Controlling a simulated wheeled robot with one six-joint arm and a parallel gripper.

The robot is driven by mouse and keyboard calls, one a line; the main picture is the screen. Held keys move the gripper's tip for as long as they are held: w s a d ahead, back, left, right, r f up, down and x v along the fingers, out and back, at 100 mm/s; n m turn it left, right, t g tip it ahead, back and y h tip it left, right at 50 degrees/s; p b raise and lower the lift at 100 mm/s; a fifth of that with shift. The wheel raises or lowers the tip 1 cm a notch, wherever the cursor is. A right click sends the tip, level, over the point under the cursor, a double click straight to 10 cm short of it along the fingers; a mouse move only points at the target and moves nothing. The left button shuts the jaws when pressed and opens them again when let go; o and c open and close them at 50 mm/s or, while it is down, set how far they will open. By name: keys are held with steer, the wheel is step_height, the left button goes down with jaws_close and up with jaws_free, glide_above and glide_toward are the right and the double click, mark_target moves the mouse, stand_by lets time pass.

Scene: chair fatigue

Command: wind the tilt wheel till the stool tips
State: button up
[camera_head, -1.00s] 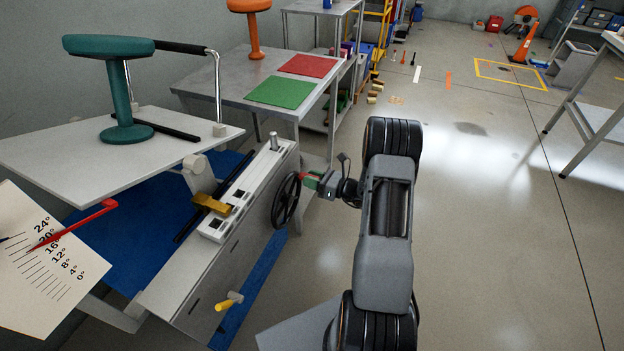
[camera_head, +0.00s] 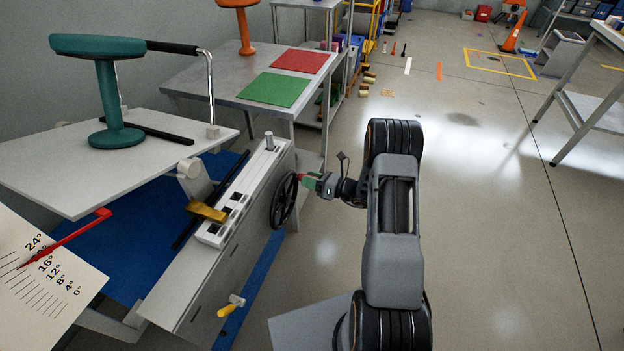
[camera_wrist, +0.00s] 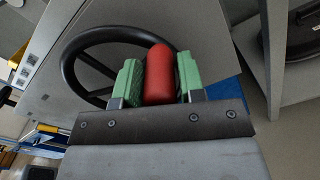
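The tilt wheel (camera_head: 284,201) is a black handwheel on the side of the grey rig. Its red handle (camera_wrist: 159,75) sits between the green finger pads of my gripper (camera_wrist: 160,82), which is shut on it. In the head view my gripper (camera_head: 313,181) is at the wheel's right side. The teal stool (camera_head: 106,92) stands on the sloping white platform (camera_head: 60,160), its base still on the surface. The red pointer (camera_head: 68,239) on the angle scale (camera_head: 50,290) crosses near the 20° label, between 24° and 16°.
A black-and-chrome stop bar (camera_head: 210,90) is beside the stool. A yellow-handled lever (camera_head: 231,305) and a brass catch (camera_head: 207,212) are on the rig. A grey table (camera_head: 210,85) with green and red mats stands behind.

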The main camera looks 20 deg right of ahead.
steer(key=o, duration=0.3)
steer(key=v, duration=1.3)
steer(key=shift+s+d+p, duration=0.25)
steer(key=shift+s+p, duration=0.05)
steer(key=shift+p, duration=0.15)
